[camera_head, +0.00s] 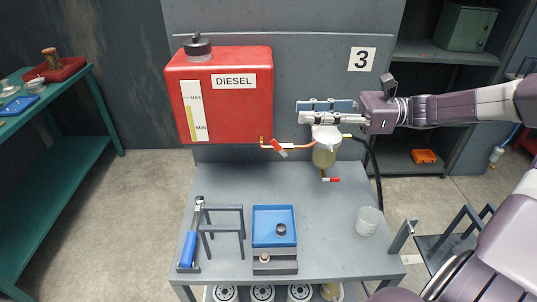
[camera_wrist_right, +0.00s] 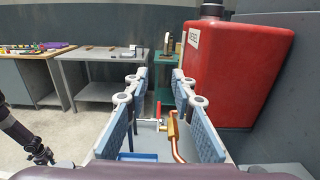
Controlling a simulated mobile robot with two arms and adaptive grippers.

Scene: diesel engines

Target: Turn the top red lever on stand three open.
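The top red lever (camera_head: 279,150) sits on the copper fuel line beneath the red diesel tank (camera_head: 230,105) of stand three. It slants down to the right. A second red lever (camera_head: 332,180) lies below the filter bowl (camera_head: 324,156). My right gripper (camera_head: 303,112) is open and empty, above the filter and up and right of the top lever. In the right wrist view, its spread fingers (camera_wrist_right: 160,82) frame a red lever (camera_wrist_right: 158,110) and the copper pipe (camera_wrist_right: 177,137) farther ahead, without visible contact. An arm end, apparently my left gripper (camera_wrist_right: 43,157), shows small at left; its fingers are unclear.
The stand's grey tabletop (camera_head: 320,225) carries a blue-handled tool (camera_head: 189,248), a grey frame (camera_head: 225,209), a blue tray (camera_head: 273,212) and a clear beaker (camera_head: 367,221). A black hose (camera_head: 375,170) hangs right of the filter. A green table (camera_head: 60,180) stands left.

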